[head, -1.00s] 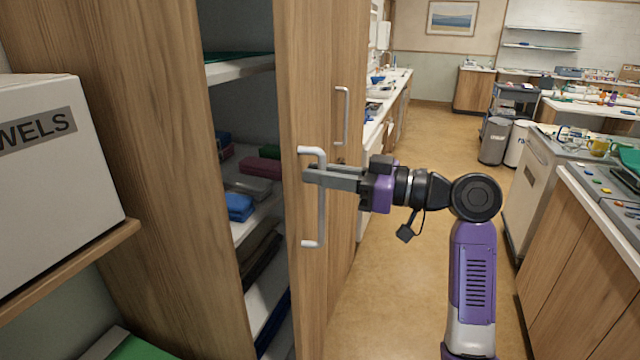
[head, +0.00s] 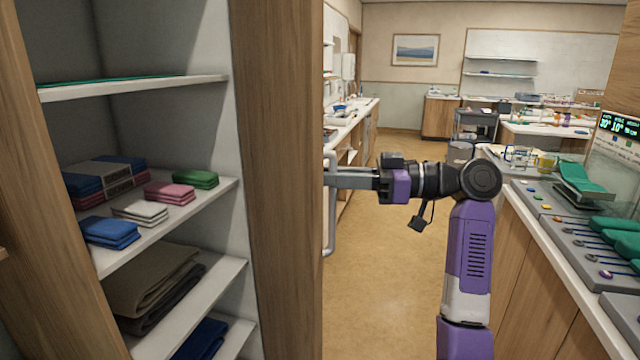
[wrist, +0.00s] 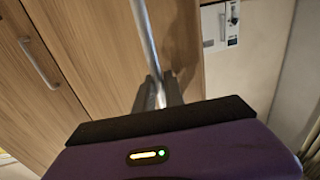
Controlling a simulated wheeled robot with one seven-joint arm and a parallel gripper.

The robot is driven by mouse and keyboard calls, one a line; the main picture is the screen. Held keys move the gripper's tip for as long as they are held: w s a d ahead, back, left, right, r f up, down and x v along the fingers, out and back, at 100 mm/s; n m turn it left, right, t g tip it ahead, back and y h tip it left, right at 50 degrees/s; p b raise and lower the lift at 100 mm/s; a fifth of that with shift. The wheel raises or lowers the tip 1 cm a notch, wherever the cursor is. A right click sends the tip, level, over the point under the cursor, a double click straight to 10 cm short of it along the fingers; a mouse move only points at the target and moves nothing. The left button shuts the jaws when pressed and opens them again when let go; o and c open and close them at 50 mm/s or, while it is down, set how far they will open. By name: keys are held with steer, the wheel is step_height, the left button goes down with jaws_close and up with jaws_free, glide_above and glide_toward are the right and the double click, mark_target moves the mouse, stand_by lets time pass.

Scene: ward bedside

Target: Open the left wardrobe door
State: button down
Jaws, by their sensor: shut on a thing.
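The wardrobe door (head: 280,180) is a wooden panel standing just right of the open shelves in the head view, turned so that its outer face is mostly hidden. Its pale bar handle (head: 330,235) sticks out on the right of this panel. My gripper (head: 335,178) is shut on the handle near its upper part. The held handle (wrist: 145,38) also shows in the wrist view, running up from between the fingers. The wardrobe's shelved inside (head: 180,205) is plainly visible left of the door.
Folded cloths (head: 110,232) lie on the shelves. A second bar handle (wrist: 38,62) is on the wood at left in the wrist view. A counter with trays (head: 570,240) runs along the right. Clear floor (head: 385,270) lies between.

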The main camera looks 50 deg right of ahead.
steer(key=shift+s+d, duration=0.1)
steer(key=shift+d, duration=0.1)
steer(key=c, duration=1.4)
jaws_free()
steer(key=shift+c, duration=0.2)
steer(key=b+v, duration=0.1)
steer(key=v, duration=0.6)
steer(key=shift+s+d, duration=0.15)
steer(key=shift+s, duration=0.15)
